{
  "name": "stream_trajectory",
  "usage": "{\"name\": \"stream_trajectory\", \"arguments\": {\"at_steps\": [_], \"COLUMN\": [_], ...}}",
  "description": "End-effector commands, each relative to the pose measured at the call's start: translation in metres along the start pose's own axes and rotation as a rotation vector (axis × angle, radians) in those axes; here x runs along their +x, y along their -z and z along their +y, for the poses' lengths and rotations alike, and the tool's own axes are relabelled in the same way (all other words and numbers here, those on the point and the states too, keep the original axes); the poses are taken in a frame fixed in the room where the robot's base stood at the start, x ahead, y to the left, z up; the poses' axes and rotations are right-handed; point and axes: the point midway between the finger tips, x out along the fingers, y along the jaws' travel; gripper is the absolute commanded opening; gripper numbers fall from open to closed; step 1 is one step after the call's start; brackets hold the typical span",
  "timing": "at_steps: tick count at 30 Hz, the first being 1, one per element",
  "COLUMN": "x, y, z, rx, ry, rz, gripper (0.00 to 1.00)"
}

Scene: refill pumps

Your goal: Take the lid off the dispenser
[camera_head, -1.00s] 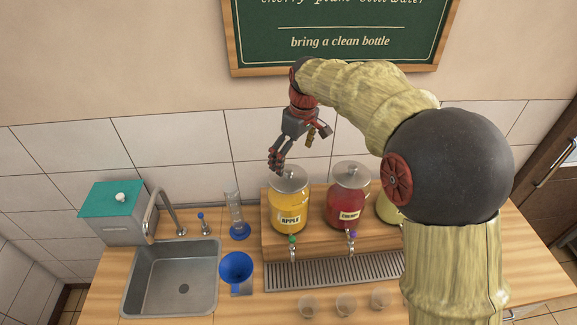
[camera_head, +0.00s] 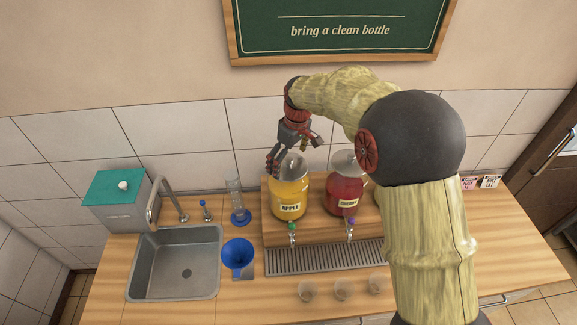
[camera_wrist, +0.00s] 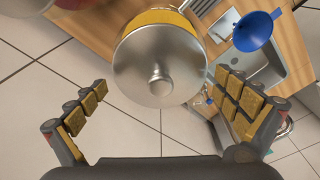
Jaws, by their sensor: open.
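The dispenser labelled APPLE (camera_head: 289,197) is a jar of yellow juice with a green tap, standing on a wooden riser. Its silver lid (camera_wrist: 160,66) with a round knob sits on top of it; the lid also shows partly in the head view (camera_head: 294,161). My gripper (camera_head: 279,163) is at the lid's upper left in the head view. In the wrist view my gripper (camera_wrist: 163,112) is open and empty.
A red CHERRY dispenser (camera_head: 344,193) stands close on the right; a further jar is mostly hidden by my arm. A blue funnel (camera_head: 237,252), a glass cylinder (camera_head: 237,197) and a sink (camera_head: 175,265) are to the left. Small cups (camera_head: 343,289) stand in front of the drip grate (camera_head: 325,258).

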Motion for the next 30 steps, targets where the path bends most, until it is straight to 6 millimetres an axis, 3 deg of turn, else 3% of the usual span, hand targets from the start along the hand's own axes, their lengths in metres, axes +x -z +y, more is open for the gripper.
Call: {"name": "stream_trajectory", "arguments": {"at_steps": [30], "x": [0.0025], "y": [-0.0016], "z": [0.001], "rx": [0.0], "ry": [-0.001], "rz": [-0.003], "gripper": [0.44]}}
